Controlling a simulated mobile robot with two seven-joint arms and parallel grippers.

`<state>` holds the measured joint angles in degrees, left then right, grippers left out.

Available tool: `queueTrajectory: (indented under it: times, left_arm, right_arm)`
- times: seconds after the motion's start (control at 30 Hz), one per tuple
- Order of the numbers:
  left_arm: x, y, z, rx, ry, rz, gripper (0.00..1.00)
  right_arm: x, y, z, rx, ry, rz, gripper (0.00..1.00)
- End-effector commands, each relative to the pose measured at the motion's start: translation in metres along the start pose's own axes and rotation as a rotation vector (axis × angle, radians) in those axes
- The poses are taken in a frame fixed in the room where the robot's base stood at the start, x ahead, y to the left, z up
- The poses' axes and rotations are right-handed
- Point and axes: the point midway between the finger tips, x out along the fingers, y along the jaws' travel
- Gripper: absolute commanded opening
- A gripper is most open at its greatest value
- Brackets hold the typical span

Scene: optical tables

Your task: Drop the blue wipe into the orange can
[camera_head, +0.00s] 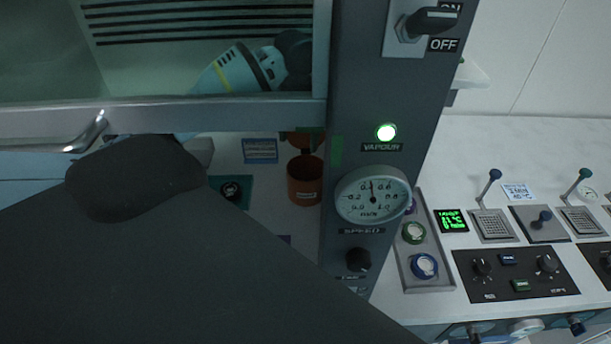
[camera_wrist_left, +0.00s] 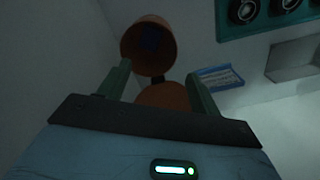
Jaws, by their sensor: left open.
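The orange can (camera_head: 304,182) stands inside the hood, behind the grey post's left edge. In the left wrist view the can (camera_wrist_left: 134,44) has its round mouth facing me, with an orange lid (camera_wrist_left: 164,98) swung open beside it. A dark blue patch (camera_wrist_left: 150,39) shows inside the mouth; it may be the blue wipe, but it is too dim to be sure. I see no wipe elsewhere. My left gripper (camera_wrist_left: 158,69) is open, its two fingers apart over the can and lid with nothing visible between them. My right gripper is out of view.
A sash with a bottom rail (camera_head: 230,115) crosses the hood front; my left arm passes it. The grey post (camera_head: 365,270) carries a gauge (camera_head: 372,196) and knobs. A blue-edged card (camera_head: 260,151) and a green panel (camera_wrist_left: 268,17) lie near the can. Control panels fill the right bench.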

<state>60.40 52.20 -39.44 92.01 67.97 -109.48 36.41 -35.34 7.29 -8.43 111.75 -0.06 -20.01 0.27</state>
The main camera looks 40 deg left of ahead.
Motion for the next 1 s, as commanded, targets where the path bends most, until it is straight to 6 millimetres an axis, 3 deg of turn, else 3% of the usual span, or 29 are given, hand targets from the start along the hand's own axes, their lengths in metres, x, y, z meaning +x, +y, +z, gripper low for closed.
queueTrajectory:
  times: [0.23,0.4,1.0]
  left_arm:
    - [-0.043,0.001,-0.001,0.001,0.004,0.002,0.64]
    - [-0.060,0.000,0.000,0.001,0.003,-0.002,0.64]
    - [-0.068,0.000,0.000,0.000,-0.001,0.000,0.64]
  right_arm:
    - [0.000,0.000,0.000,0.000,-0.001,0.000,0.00]
    - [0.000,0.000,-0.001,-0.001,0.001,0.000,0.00]
    - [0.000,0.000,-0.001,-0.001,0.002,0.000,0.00]
